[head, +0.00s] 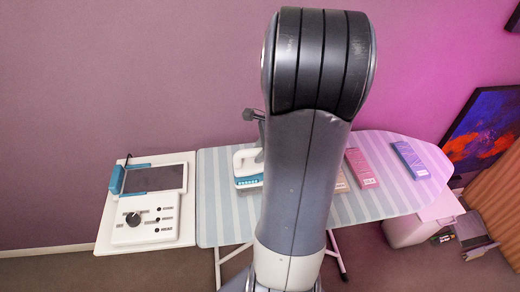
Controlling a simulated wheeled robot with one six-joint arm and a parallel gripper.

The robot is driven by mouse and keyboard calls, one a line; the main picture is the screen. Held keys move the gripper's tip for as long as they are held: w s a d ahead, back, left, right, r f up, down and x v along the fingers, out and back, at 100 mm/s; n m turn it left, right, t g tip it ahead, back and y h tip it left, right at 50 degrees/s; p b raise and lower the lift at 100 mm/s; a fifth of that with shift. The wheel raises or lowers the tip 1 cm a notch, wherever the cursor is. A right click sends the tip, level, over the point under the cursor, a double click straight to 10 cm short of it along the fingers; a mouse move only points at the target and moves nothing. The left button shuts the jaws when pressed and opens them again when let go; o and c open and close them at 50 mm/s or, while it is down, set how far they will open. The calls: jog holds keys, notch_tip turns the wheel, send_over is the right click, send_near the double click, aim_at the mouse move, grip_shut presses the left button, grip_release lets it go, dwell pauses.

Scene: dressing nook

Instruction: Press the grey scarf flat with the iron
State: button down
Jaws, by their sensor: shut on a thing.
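The iron (246,167), white with a teal lower edge, is on or just above the left part of the striped ironing board (222,205). My arm hides its right side. My gripper (260,154) shows only as a grey sliver at the iron's top. It is shut on the iron, with the grip itself mostly hidden behind my arm. I cannot make out the grey scarf; part of the board is hidden behind my arm.
A white station (146,234) with a dark plate, teal piece and dial stands left of the board. A pink flat item (361,168), a purple one (410,160) and a partly hidden beige one (341,182) lie on the board's right. A dark picture (485,130) is at far right.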

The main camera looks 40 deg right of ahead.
jog(key=shift+r+p, duration=2.55)
jog(key=shift+r, duration=0.7)
jog(key=shift+w+f, duration=0.1)
jog(key=shift+w+a, duration=0.1)
jog(key=shift+a, duration=0.05)
jog(key=w+a+f+n+g+b, duration=0.1)
jog(key=w+a+f+n+g, duration=0.1)
jog(key=a+n, duration=0.5)
jog(key=w+a+f+n+g+b, duration=0.1)
jog(key=w+a+f+n+g, duration=0.1)
jog(key=w+a+n, duration=0.4)
jog(key=w+a+f+n+g+b, duration=0.2)
jog(key=w+a+f+n+g, duration=0.1)
jog(key=a+n, duration=0.5)
jog(key=shift+w+n+g, duration=0.8)
jog(key=shift+w+n, duration=0.05)
jog(key=shift+n, duration=0.35)
